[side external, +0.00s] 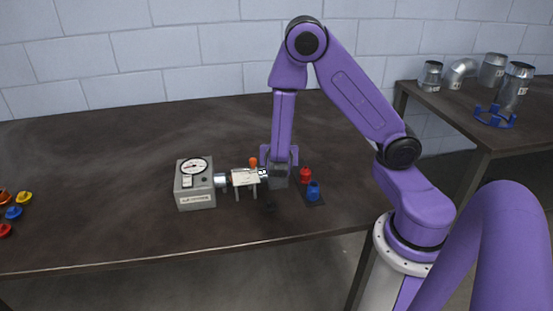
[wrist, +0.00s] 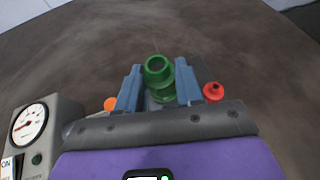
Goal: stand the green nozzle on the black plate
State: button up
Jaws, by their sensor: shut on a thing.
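The green nozzle (wrist: 158,72) stands out between my gripper's two blue fingers in the wrist view, its round open end facing the camera. My gripper (wrist: 160,88) is shut on it. In the side view my gripper (side external: 279,178) points down just left of the black plate (side external: 316,202), and the green nozzle is hidden there. The black plate carries a red nozzle (side external: 305,174) and a blue nozzle (side external: 313,191). The red nozzle also shows right of my fingers in the wrist view (wrist: 213,92). I cannot tell whether the green nozzle touches anything below.
A grey gauge box (side external: 195,184) with a duct fixture (side external: 244,177) stands left of my gripper. An orange nozzle (side external: 253,162) is close behind the fixture. Several coloured nozzles (side external: 14,212) lie at the far left. The table behind is clear.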

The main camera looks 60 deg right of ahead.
jog(key=shift+w+d+f, duration=0.1)
jog(key=shift+w+f, duration=0.15)
jog(key=shift+f, duration=0.2)
jog(key=shift+w+d+f, duration=0.1)
jog(key=shift+w+f, duration=0.1)
jog(key=shift+f, duration=0.3)
jog(key=shift+w+f, duration=0.15)
jog(key=shift+f, duration=1)
jog(key=shift+f, duration=0.15)
jog(key=o, duration=1)
